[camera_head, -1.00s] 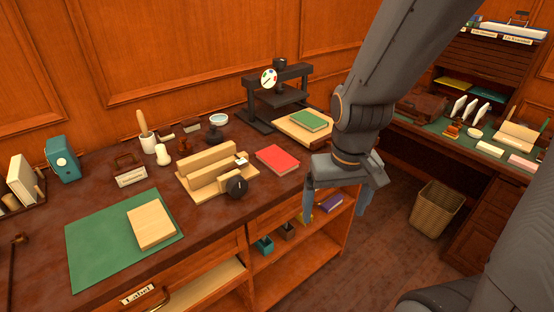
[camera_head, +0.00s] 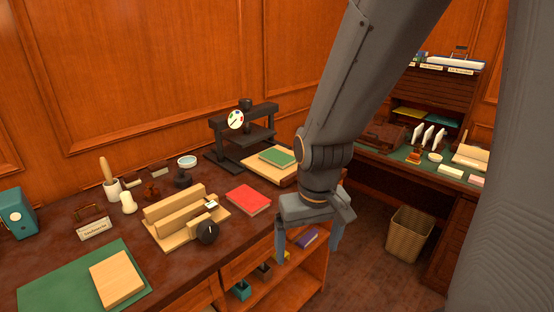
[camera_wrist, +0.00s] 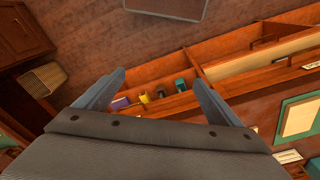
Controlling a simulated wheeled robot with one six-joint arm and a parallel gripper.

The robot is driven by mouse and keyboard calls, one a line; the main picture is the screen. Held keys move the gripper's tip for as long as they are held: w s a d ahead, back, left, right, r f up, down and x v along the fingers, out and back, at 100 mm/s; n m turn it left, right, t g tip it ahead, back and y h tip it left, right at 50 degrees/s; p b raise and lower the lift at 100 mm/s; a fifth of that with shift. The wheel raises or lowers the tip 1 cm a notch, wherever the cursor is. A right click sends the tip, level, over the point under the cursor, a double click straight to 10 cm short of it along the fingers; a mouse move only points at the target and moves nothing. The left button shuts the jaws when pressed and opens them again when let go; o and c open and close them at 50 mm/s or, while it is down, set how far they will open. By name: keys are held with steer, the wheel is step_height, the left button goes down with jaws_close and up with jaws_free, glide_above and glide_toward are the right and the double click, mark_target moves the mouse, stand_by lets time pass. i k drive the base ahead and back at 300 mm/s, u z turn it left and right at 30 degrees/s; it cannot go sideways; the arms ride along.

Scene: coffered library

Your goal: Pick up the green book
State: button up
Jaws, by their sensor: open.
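The green book (camera_head: 277,156) lies flat on a pale wooden board (camera_head: 262,167) at the right end of the workbench, in front of the black press. My gripper (camera_head: 308,240) hangs pointing down, in front of the bench's right end, nearer the camera than the book and apart from it. In the wrist view my gripper (camera_wrist: 160,78) shows two blue-grey fingers spread wide with nothing between them. The green book is not seen in the wrist view.
A red book (camera_head: 248,199) and a wooden jig (camera_head: 180,218) with a black knob lie on the bench. A black press (camera_head: 241,130) with a dial stands behind the board. Open shelves below hold small items. A wicker basket (camera_head: 408,235) stands on the floor.

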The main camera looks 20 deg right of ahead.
mark_target(279, 159)
steer(key=u, duration=0.05)
steer(key=k, duration=0.5)
steer(key=z, duration=1.95)
steer(key=i, duration=1.05)
steer(key=u, duration=2.25)
steer(key=i, duration=0.5)
steer(key=u, duration=0.05)
